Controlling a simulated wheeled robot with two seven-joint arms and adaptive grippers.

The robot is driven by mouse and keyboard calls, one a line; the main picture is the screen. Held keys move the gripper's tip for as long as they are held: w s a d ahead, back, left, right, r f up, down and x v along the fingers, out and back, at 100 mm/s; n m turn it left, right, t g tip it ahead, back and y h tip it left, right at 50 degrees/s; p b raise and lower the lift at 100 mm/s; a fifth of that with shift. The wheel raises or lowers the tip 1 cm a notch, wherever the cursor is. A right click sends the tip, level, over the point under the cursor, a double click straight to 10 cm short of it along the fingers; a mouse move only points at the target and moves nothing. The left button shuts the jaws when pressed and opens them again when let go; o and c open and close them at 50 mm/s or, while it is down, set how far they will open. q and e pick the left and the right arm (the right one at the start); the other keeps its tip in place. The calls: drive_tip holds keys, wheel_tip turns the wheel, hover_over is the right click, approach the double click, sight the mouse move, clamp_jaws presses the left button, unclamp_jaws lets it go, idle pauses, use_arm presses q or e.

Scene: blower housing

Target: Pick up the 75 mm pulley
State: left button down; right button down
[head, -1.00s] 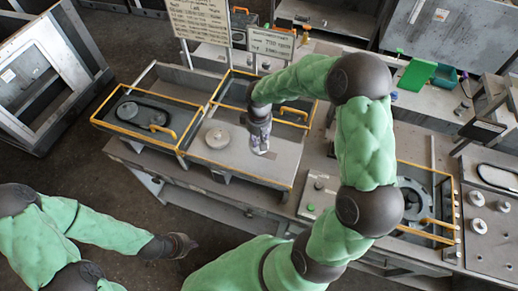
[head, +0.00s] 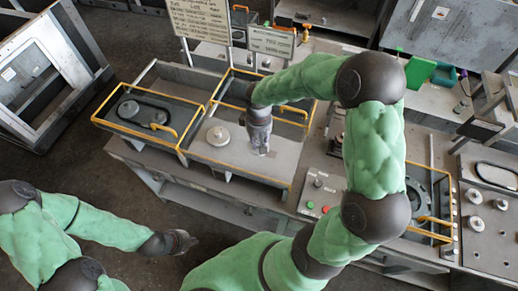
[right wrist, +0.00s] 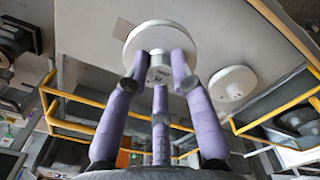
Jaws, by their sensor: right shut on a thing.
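My right gripper (right wrist: 160,75) is shut on the hub of a pale round pulley (right wrist: 144,33), its fingers closed around the hub in the right wrist view. In the head view this gripper (head: 260,148) points down over the grey tray surface and hides the pulley. I cannot tell if the pulley touches the surface. A second pale pulley (right wrist: 233,82) lies apart from the gripper; in the head view it (head: 218,136) sits left of it. I cannot read a size on either. My left gripper (head: 184,241) hangs away from the bench at lower left, its fingers unclear.
Yellow-edged trays (head: 180,146) with a belt loop (head: 143,118) stand left of the right gripper. A button panel (head: 316,192) is to its right. A dark round housing (head: 418,195) and several metal parts (head: 474,196) lie farther right. Sign boards (head: 270,41) stand behind.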

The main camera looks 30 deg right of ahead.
drive_tip(key=s+a+r, duration=0.1)
drive_tip(key=s+a, duration=0.2)
drive_tip(key=s, duration=0.2)
drive_tip(key=shift+r, duration=0.15)
drive_tip(key=shift+s, duration=0.1)
idle(0.4)
